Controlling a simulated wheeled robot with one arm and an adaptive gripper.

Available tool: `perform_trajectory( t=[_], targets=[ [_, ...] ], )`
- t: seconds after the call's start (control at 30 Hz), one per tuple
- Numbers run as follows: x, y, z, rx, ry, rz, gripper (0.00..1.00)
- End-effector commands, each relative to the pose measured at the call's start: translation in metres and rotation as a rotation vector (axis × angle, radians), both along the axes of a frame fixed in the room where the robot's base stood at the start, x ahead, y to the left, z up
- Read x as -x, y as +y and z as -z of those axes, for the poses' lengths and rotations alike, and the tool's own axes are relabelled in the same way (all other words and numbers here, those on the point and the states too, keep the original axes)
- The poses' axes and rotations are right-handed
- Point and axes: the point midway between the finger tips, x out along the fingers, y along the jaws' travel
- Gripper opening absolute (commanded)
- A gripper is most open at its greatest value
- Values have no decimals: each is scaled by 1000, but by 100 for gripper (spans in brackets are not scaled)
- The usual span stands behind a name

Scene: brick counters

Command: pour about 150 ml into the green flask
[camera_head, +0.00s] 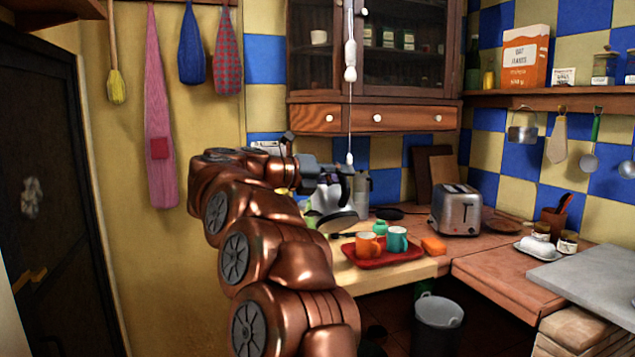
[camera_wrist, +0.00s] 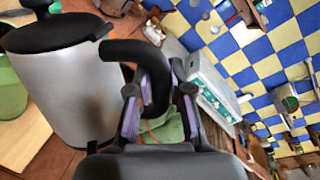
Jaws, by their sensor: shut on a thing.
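My gripper (camera_head: 335,180) is shut on the black handle (camera_wrist: 150,60) of a silver kettle (camera_wrist: 70,85) with a black lid (camera_wrist: 55,32). In the head view the kettle (camera_head: 325,196) is held above the counter, partly behind my gripper. A dark oval at its lower end faces the camera, so it looks tilted; I cannot tell how far. I see no stream of liquid. A small green flask (camera_head: 380,227) stands on a red tray (camera_head: 378,258), behind two mugs. In the wrist view a green shape between the fingers is too blurred to name.
An orange mug (camera_head: 367,244) and a teal mug (camera_head: 397,239) stand on the tray. An orange block (camera_head: 433,245) lies to its right. A toaster (camera_head: 456,210) stands farther right. A pull cord (camera_head: 350,110) hangs close to my gripper. A bin (camera_head: 437,312) stands below.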

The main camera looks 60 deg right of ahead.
Motion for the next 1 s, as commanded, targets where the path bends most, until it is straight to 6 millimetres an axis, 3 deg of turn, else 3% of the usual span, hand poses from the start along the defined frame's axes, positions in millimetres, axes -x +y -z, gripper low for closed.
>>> perform_trajectory(
  t=[0.03, 0.13, 1.0],
  targets=[
    [-1, -1, -14, -8, 15, 1, 0],
    [-3, -3, -19, -29, 48, -1, 0],
    [-15, -9, -33, -127, 190, -9, 0]
  ],
)
